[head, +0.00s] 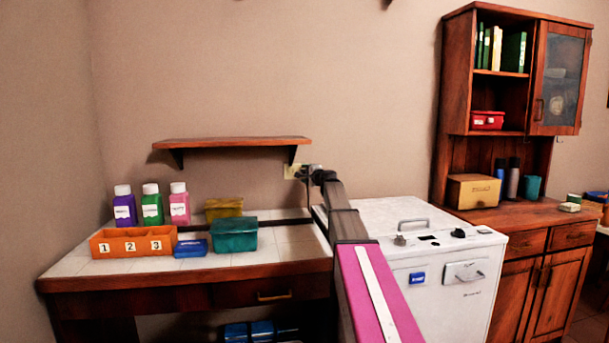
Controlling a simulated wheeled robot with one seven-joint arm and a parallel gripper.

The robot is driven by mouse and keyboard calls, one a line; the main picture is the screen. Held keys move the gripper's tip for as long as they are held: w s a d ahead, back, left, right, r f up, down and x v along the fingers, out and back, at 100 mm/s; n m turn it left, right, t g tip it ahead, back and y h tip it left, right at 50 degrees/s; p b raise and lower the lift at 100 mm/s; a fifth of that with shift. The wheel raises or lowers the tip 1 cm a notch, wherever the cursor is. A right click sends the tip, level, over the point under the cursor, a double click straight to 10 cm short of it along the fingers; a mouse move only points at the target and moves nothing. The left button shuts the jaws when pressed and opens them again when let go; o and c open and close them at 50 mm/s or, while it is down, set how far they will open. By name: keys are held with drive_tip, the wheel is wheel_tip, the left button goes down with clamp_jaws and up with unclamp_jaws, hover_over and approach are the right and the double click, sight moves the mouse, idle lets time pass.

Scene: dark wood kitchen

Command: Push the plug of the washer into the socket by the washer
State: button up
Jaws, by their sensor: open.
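The white washer (445,270) stands right of the tiled counter, with its control top facing up. A pale yellow socket plate (291,171) is on the wall above the counter, just under the right end of the wall shelf. My arm reaches up from the bottom, and my gripper (309,173) is at the right edge of the socket plate, partly covering it. The gripper is open, but its fingers are small and dark here. I cannot make out the plug; it may be hidden at the gripper. A dark line along the back of the counter could be a cord.
The wall shelf (232,143) overhangs close above the socket. Left on the counter are several bottles, an orange numbered box (133,241), a blue box (190,248), a teal container (234,236) and a yellow container (223,208). A wooden cabinet (455,130) stands right.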

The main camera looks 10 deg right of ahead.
drive_tip(key=v, duration=0.9)
drive_tip(key=shift+s, duration=0.25)
